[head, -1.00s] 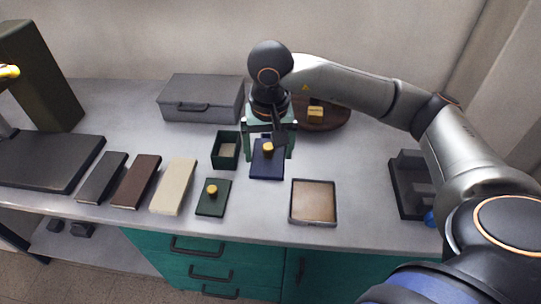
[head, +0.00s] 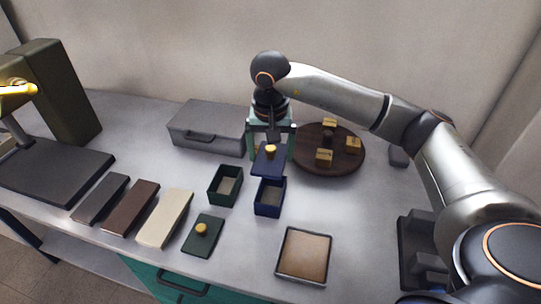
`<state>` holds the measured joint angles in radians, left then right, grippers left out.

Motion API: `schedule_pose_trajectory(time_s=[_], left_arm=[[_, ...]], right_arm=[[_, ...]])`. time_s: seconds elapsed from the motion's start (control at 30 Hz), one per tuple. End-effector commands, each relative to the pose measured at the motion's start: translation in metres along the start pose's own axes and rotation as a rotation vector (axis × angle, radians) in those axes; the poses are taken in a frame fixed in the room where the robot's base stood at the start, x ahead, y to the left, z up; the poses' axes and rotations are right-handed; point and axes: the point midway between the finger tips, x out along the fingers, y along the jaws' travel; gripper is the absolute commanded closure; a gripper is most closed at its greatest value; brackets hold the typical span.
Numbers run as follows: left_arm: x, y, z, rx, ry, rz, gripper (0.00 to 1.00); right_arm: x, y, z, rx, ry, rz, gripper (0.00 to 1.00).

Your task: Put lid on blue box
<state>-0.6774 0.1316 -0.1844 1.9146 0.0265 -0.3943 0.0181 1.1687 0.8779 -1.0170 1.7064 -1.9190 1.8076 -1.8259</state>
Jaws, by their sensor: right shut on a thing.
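The dark blue lid (head: 267,167), with a gold knob (head: 270,152), is in the middle of the head view. My right gripper (head: 270,147) comes down from above and is shut on the lid. The open blue box (head: 270,197) stands on the counter just below and in front of the lid in the picture. My left gripper is not in view.
An open green box (head: 225,185) stands close left of the blue box; its green lid (head: 203,236) lies in front. A round wooden tray (head: 345,165) with gold-coloured blocks is behind right. A grey case (head: 207,128), colored slabs (head: 165,218) and a tan-topped tray (head: 304,255) surround the area.

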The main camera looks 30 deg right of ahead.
Motion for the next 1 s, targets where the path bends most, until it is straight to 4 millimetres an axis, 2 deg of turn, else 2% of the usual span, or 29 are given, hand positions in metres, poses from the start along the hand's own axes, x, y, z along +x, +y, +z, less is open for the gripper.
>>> schedule_pose_trajectory(time_s=[0.37, 0.8, 1.0], left_arm=[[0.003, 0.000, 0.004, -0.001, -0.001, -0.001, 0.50], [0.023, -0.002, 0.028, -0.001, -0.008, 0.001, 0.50], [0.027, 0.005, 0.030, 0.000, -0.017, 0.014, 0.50]], right_arm=[[0.007, 0.000, -0.003, 0.008, -0.001, 0.002, 0.63], [0.050, 0.000, 0.002, 0.008, 0.000, 0.001, 0.63], [0.060, 0.000, 0.003, 0.008, -0.001, 0.001, 0.63]])
